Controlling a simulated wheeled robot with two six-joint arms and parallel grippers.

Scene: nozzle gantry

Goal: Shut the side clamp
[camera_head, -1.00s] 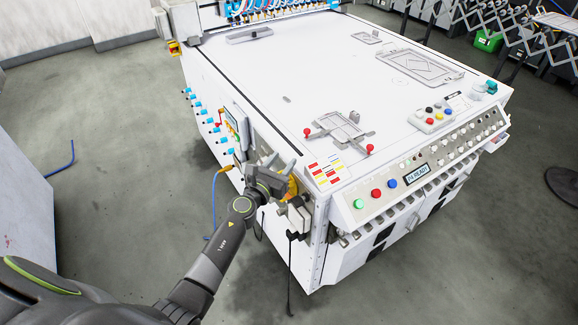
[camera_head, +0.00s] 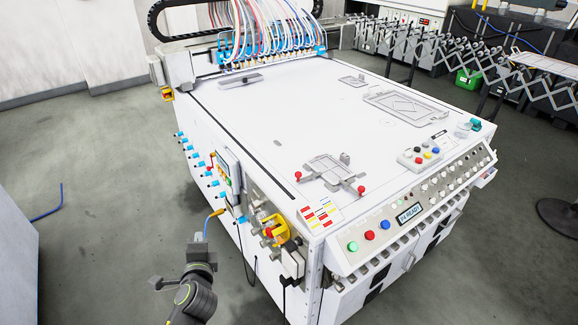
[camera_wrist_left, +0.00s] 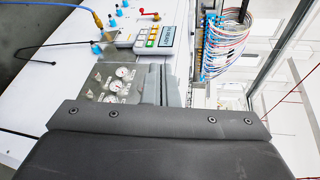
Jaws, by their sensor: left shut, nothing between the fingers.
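My left gripper (camera_head: 186,270) hangs in open space left of the white machine's side, shut and empty, apart from everything. In the left wrist view its dark body fills the lower part. I cannot tell for sure which part is the side clamp. A yellow bracket-like part (camera_head: 276,228) with a red knob sits on the machine's left side near the front corner, right of the gripper. On the table top, a grey fixture (camera_head: 326,168) has red-balled levers at its left (camera_head: 298,176) and right (camera_head: 361,190). My right gripper is not in view.
The machine top (camera_head: 300,110) is mostly clear. Blue-capped fittings (camera_head: 197,162) and a keypad panel stick out along its left side; the keypad (camera_wrist_left: 160,36) and gauges (camera_wrist_left: 115,85) show in the left wrist view. Open floor (camera_head: 100,190) lies to the left.

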